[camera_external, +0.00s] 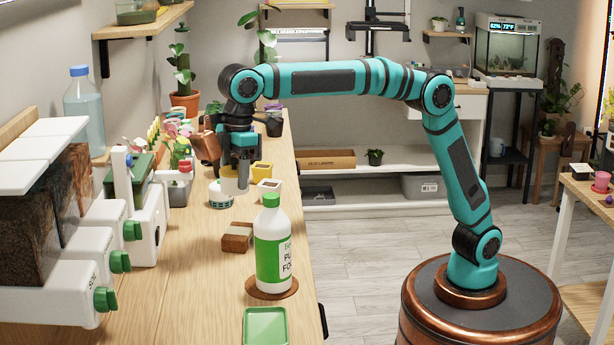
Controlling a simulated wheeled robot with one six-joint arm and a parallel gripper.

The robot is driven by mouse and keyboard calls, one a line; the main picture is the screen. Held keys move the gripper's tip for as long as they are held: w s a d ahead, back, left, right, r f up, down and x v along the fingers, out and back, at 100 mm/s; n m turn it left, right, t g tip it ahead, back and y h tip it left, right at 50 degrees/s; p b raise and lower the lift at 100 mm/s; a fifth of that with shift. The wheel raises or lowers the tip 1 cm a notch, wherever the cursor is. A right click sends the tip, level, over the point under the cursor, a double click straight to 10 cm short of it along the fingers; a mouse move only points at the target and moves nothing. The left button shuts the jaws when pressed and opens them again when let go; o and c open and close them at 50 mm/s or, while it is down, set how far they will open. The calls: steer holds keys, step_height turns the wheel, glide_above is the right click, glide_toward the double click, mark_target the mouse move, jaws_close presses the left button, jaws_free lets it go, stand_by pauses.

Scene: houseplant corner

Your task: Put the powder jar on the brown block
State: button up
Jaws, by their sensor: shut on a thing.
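My gripper (238,180) points down over the wooden bench, behind the plant food bottle. It is shut on a small cream-coloured jar (231,186), which I take to be the powder jar. The fingers partly cover it, and its lower end overlaps a white round thing in the picture, so I cannot tell whether they touch. The brown block (237,238) lies on the bench nearer the camera, below my gripper in the picture. Its visible top is bare.
A white and green bottle (272,252) stands on a brown round coaster just right of the block. A white round container (220,198) and small pots (262,171) are close to my gripper. Dispensers (110,240) line the left. A green tray (265,327) lies in front.

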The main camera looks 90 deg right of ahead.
steer(key=shift+s+a+f, duration=0.1)
steer(key=shift+a+f, duration=0.15)
steer(key=shift+f, duration=4.7)
steer(key=o, duration=1.6)
steer(key=shift+f, duration=0.1)
steer(key=r, duration=0.8)
steer(key=s+r, duration=0.1)
steer(key=r, duration=0.3)
steer(key=shift+d, duration=0.4)
steer(key=shift+s, duration=0.1)
steer(key=shift+r, duration=0.1)
